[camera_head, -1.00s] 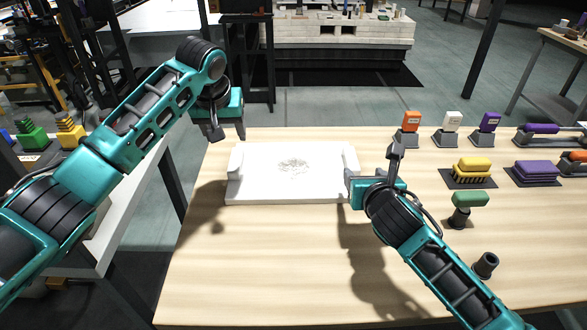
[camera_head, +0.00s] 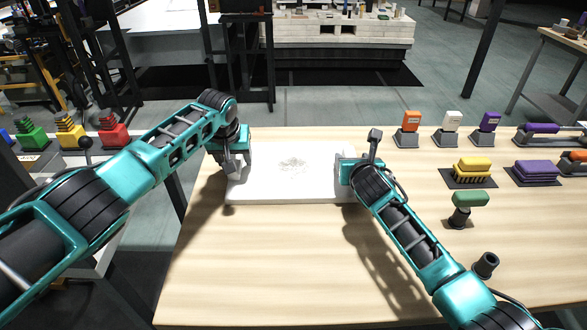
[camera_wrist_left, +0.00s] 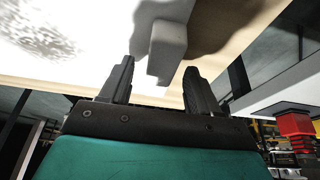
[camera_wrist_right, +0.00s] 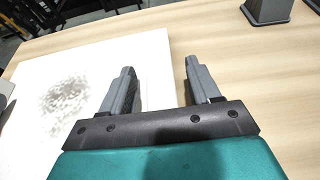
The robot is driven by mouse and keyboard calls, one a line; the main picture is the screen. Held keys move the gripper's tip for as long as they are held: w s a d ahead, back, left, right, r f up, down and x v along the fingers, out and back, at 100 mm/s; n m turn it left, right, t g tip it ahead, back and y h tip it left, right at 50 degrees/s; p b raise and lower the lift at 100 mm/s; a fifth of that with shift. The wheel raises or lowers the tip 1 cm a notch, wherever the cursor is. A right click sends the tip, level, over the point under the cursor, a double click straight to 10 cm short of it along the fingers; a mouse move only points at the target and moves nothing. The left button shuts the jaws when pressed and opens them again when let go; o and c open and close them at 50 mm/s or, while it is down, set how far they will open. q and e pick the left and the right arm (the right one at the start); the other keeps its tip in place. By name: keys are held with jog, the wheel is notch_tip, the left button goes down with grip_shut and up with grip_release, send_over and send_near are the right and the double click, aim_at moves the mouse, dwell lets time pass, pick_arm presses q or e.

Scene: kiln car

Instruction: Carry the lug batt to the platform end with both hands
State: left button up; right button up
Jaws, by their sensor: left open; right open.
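The lug batt (camera_head: 295,185) is a white slab with a grey speckled patch, lying flat on the pale wooden table. My left gripper (camera_head: 233,168) is open at its left end. In the left wrist view a grey-white lug (camera_wrist_left: 166,50) shows between the open fingers (camera_wrist_left: 158,85), not clasped. My right gripper (camera_head: 360,158) is open at the batt's right end and hides part of it. In the right wrist view the batt (camera_wrist_right: 80,85) lies to the left, and its edge passes between the open fingers (camera_wrist_right: 160,85). I cannot make out the right lug there.
Coloured blocks on stands, a yellow brush (camera_head: 472,168), a purple stack (camera_head: 537,172) and a green-topped tool (camera_head: 470,200) stand to the right. A dark cup (camera_head: 485,264) is near the right arm. The table front is clear. A pale brick structure (camera_head: 345,55) stands beyond.

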pick_arm(q)
jog(key=shift+f, duration=0.1)
jog(key=shift+c, duration=0.4)
pick_arm(e)
jog(key=shift+c, duration=0.4)
pick_arm(q)
grip_shut()
pick_arm(e)
grip_shut()
dwell(0.4)
pick_arm(q)
jog(key=shift+w+r, duration=0.15)
jog(key=shift+r, duration=0.1)
pick_arm(e)
jog(key=shift+w+r, duration=0.2)
jog(key=shift+r, duration=0.1)
